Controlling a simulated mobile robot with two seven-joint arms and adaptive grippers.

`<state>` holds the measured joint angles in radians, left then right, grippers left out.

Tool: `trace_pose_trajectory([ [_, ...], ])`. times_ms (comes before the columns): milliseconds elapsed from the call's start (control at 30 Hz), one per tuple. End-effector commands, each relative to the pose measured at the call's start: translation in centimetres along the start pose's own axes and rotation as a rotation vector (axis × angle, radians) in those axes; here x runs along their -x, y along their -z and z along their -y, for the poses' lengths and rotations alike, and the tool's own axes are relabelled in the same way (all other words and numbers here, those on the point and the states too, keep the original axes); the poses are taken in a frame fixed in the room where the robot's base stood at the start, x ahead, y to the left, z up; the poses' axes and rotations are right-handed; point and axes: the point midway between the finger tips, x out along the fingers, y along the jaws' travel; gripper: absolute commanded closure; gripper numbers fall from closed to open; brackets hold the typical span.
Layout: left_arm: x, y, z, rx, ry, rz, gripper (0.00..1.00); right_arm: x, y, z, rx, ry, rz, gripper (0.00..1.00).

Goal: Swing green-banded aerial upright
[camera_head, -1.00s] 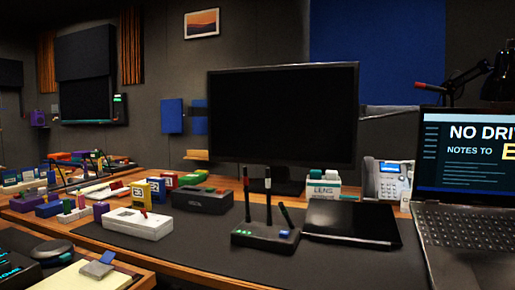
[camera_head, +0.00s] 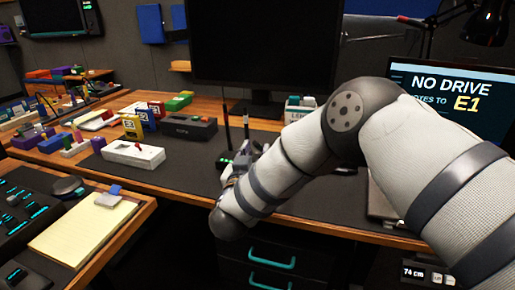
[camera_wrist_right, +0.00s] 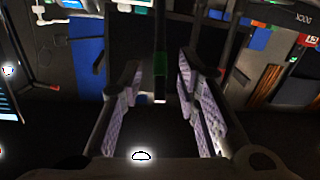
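The black aerial base (camera_head: 222,160) stands on the dark desk mat, partly hidden by my right arm. The green-banded aerial is hidden behind my arm in the head view. In the right wrist view, a dark rod with a green band (camera_wrist_right: 160,63) lies between the fingers. My right gripper (camera_wrist_right: 159,78) is open around it, with a gap on both sides; it shows small in the head view (camera_head: 238,168). My left gripper is not in view.
A white box (camera_head: 133,154), a black box (camera_head: 188,127) and several coloured blocks stand left of the base. A monitor (camera_head: 262,45) stands behind it and a laptop (camera_head: 455,95) to the right. A yellow notepad (camera_head: 80,228) lies at front left.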

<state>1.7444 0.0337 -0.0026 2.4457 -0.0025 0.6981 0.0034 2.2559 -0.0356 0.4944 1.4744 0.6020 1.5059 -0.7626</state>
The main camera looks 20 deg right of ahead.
Motion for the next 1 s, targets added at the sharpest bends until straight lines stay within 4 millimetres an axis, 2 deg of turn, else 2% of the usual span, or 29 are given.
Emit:
trace_pose_trajectory([
  [100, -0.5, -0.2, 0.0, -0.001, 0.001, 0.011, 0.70, -2.1, -0.3, 0.0, 0.001, -0.001, 0.002, 0.70],
  [200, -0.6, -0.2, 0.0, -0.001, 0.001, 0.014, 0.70, -3.1, -0.2, 0.0, 0.001, 0.000, 0.001, 0.70],
  [467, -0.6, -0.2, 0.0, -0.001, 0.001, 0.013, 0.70, -3.4, 0.0, 0.0, 0.001, 0.002, 0.000, 0.70],
  [500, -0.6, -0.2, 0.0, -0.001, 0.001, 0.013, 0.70, -3.4, 0.0, 0.0, 0.001, 0.002, 0.000, 0.72],
  [633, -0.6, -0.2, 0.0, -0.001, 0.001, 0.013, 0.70, -3.4, 0.0, 0.0, 0.001, 0.002, 0.000, 1.00],
  [1000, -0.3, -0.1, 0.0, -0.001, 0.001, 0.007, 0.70, -3.5, 0.3, -0.1, -0.002, 0.002, 0.013, 1.00],
])
